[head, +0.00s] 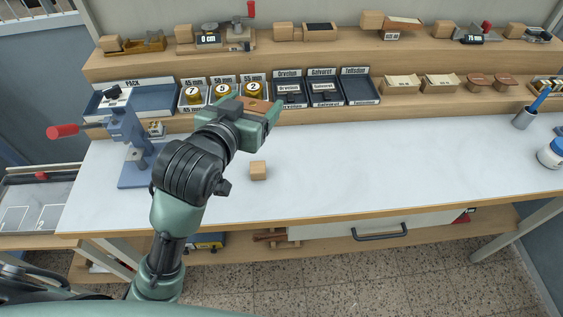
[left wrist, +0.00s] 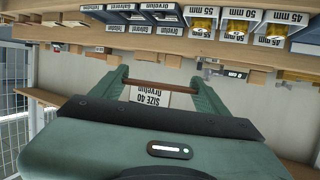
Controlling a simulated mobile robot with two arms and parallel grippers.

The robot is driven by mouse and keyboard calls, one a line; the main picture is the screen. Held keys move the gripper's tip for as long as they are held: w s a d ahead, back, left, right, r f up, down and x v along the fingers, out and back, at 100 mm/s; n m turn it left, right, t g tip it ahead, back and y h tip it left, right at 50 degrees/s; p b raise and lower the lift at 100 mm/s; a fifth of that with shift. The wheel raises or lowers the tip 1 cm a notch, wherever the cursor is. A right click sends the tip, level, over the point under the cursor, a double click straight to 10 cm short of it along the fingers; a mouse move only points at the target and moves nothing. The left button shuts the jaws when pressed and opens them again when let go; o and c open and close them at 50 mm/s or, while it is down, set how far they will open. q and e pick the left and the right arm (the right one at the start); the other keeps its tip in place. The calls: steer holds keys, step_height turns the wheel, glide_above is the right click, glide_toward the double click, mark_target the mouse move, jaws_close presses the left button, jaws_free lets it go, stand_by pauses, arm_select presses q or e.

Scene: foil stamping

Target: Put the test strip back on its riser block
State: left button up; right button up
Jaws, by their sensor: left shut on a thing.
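The test strip appears to be the narrow brown piece (head: 257,104) between the fingers of my left gripper (head: 258,106). In the left wrist view the brown strip (left wrist: 158,92) spans both green fingers (left wrist: 162,88), which are shut on it. My right gripper is not in view.
A blue-grey stamping press (head: 128,140) with a red handle stands at the left. Number-marked trays (head: 222,92) and dark labelled trays (head: 325,90) line the lower shelf. The tabletop's middle (head: 390,160) is clear.

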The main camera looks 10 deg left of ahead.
arm_select(q)
step_height(320, 180, down, 8)
steer(key=b, duration=0.2)
glide_above(259, 164)
steer(key=f, duration=0.6)
steer(key=shift+s+f, duration=0.4)
steer(key=shift+f, duration=0.3)
steer(key=shift+f+b, duration=0.3)
steer(key=shift+f, duration=1.8)
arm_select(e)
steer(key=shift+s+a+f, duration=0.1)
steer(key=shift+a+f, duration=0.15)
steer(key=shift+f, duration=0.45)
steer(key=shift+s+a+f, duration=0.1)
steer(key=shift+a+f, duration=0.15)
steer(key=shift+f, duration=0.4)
arm_select(q)
steer(key=shift+f, duration=0.25)
steer(key=o, duration=1.3)
steer(key=shift+r, duration=0.1)
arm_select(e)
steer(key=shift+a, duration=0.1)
